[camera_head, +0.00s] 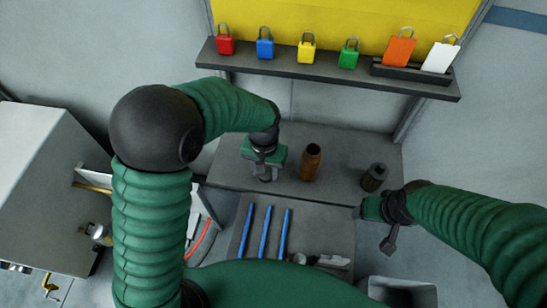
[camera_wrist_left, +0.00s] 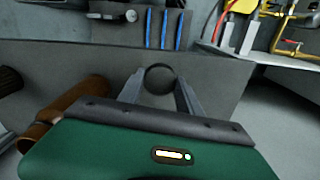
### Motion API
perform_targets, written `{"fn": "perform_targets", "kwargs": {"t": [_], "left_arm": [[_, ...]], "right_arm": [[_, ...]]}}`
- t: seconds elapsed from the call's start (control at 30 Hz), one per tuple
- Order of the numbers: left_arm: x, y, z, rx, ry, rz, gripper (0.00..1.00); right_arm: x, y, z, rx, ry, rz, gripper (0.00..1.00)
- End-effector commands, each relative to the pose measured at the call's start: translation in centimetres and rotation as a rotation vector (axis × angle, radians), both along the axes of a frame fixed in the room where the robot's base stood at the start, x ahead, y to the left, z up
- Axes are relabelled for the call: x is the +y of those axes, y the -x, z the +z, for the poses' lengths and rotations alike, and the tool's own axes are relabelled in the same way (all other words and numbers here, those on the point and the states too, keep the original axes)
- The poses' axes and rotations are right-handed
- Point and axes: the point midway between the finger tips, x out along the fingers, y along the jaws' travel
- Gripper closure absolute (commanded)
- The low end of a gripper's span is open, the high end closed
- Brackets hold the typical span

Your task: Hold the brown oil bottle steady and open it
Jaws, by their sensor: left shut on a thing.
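The brown oil bottle (camera_head: 311,163) stands upright on the grey bench, right of my left gripper (camera_head: 264,175) in the head view. In the left wrist view the brown bottle (camera_wrist_left: 75,105) is at the left, partly behind the green gripper body. My left gripper (camera_wrist_left: 160,88) is shut on a small dark round thing (camera_wrist_left: 159,78), which may be a cap; I cannot tell for sure. It is beside the bottle and apart from it. My right gripper (camera_head: 362,209) is near the bench's right front edge, below the dark bottle. Its fingers are too unclear to tell whether they are open.
A dark bottle (camera_head: 374,178) stands right of the brown one. Blue sticks (camera_head: 265,232) lie on a grey surface in front. A dark open bin (camera_head: 402,290) is at the lower right.

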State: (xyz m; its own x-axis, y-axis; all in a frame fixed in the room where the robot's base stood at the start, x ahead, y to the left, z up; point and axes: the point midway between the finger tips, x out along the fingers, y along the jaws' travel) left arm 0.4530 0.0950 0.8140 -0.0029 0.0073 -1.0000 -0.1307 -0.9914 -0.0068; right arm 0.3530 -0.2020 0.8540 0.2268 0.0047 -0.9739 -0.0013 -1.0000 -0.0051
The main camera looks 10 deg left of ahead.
Motion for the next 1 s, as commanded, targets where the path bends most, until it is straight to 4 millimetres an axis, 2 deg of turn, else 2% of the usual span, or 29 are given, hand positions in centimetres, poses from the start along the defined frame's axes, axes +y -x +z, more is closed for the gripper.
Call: {"fn": "perform_targets", "kwargs": {"t": [0.1, 0.23, 0.47, 0.6, 0.67, 0.97, 1.0], "left_arm": [[-0.1, -2.5, -0.3, -0.001, 0.002, 0.003, 1.00], [-0.2, -4.8, -0.6, -0.001, 0.005, 0.003, 1.00], [-0.8, -6.8, -0.7, -0.001, 0.002, 0.002, 1.00], [-0.8, -6.6, -3.5, 0.005, 0.000, 0.001, 1.00], [-0.8, -6.7, -4.2, 0.002, 0.001, 0.001, 1.00], [-0.7, -6.7, -4.4, 0.000, 0.003, 0.002, 1.00], [-0.6, -6.7, -4.4, 0.001, 0.004, 0.002, 0.56]], "right_arm": [[0.0, 0.0, 0.0, 0.000, 0.000, 0.001, 0.29], [0.0, 0.0, 0.0, 0.000, 0.000, 0.001, 0.29], [0.1, 0.0, -0.1, -0.001, 0.000, 0.002, 0.29], [0.1, 0.0, -0.6, -0.001, 0.000, 0.001, 0.29], [0.0, 0.0, -0.6, -0.001, 0.000, 0.001, 0.29], [0.0, 0.0, -0.6, -0.001, 0.000, 0.001, 0.29], [0.0, 0.0, -0.6, -0.001, 0.000, 0.001, 0.29]]}}
